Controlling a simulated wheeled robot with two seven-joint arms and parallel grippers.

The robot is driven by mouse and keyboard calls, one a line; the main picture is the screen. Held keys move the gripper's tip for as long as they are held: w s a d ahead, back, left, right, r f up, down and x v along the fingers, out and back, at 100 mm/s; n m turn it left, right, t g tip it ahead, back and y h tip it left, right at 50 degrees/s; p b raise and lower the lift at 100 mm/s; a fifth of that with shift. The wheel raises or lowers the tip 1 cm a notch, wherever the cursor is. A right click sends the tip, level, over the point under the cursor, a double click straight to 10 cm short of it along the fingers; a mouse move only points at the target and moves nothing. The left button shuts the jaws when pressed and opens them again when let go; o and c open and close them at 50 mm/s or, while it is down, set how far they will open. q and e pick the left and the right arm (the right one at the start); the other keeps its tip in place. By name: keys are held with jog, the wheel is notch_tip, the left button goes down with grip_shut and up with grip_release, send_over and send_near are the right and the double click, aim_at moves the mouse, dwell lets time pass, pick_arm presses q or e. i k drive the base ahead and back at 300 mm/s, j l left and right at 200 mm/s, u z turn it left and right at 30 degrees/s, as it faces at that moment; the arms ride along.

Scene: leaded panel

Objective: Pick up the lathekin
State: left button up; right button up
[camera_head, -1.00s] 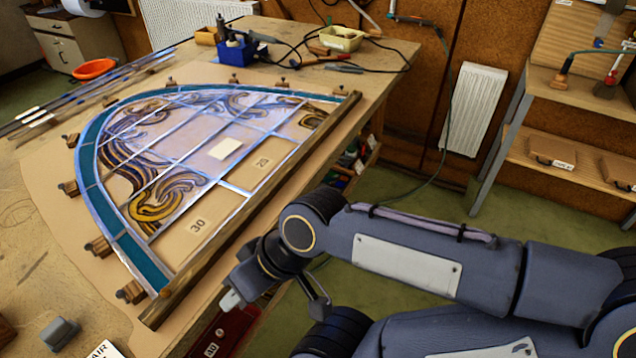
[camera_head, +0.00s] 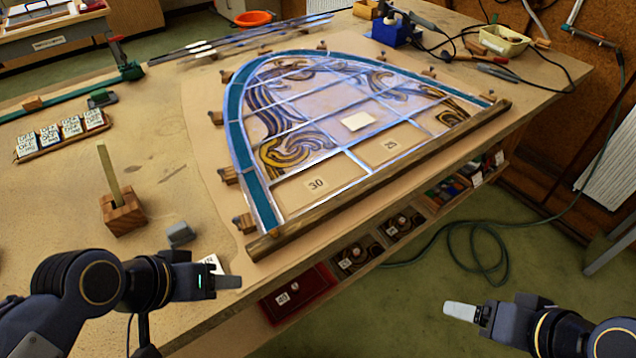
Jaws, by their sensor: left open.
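A pale, flat upright stick, which looks like the lathekin (camera_head: 108,172), stands in a small wooden block (camera_head: 124,214) on the left part of the bench. My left gripper (camera_head: 230,282) is at the bench's front edge, to the right of and nearer than the block, apart from the stick. It is open, with nothing seen between its fingers. My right gripper (camera_head: 460,311) is over the floor at the lower right, clear of the bench. It is seen side-on, so its jaw opening cannot be told.
The leaded panel (camera_head: 316,184) lies mid-bench behind a wooden batten (camera_head: 375,182), with small blocks around its curve. A grey block (camera_head: 180,233) sits between the wooden block and my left gripper. A rack of labelled tiles (camera_head: 62,135) is at the left. An open red drawer (camera_head: 298,295) juts below.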

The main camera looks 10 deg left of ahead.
aim_at(101, 148)
jog(key=u, duration=1.7)
